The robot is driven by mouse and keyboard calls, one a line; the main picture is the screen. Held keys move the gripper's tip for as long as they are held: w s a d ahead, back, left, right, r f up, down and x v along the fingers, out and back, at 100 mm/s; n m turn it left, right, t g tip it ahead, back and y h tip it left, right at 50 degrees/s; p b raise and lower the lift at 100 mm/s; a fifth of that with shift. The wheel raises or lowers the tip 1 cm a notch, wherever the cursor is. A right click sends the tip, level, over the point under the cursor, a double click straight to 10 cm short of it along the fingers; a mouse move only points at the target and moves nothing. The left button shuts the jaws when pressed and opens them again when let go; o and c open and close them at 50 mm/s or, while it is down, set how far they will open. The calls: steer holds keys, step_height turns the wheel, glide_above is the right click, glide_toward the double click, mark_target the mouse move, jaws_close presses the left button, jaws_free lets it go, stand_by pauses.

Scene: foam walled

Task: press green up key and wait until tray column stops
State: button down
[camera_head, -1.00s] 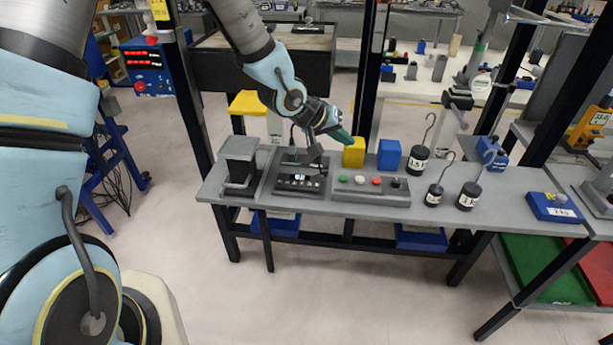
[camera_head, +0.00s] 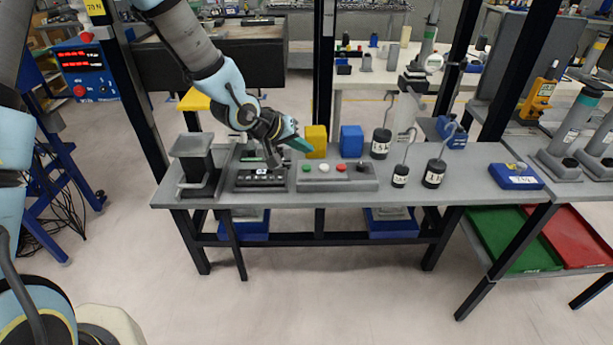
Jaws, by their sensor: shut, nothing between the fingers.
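A grey control box (camera_head: 350,184) lies on the bench with a row of round keys on top. The green key (camera_head: 306,168) is at its left end, followed by a white key (camera_head: 324,168) and a red key (camera_head: 342,167). A dark column with a flat grey top (camera_head: 192,145) stands at the bench's left end; it looks like the tray column.
The dark panel (camera_head: 262,182) lies between the column and the control box. A yellow block (camera_head: 316,140) and a blue block (camera_head: 351,139) stand behind the box, close to my wrist. Hooked weights (camera_head: 434,173) stand to the right. A black bench post rises behind the blocks.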

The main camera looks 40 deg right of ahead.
mark_target(304, 170)
steer(key=shift+f+b, duration=0.55)
steer(key=shift+f, duration=0.8)
steer(key=shift+f, duration=0.1)
stand_by(0.9)
steer(key=shift+f, duration=0.3)
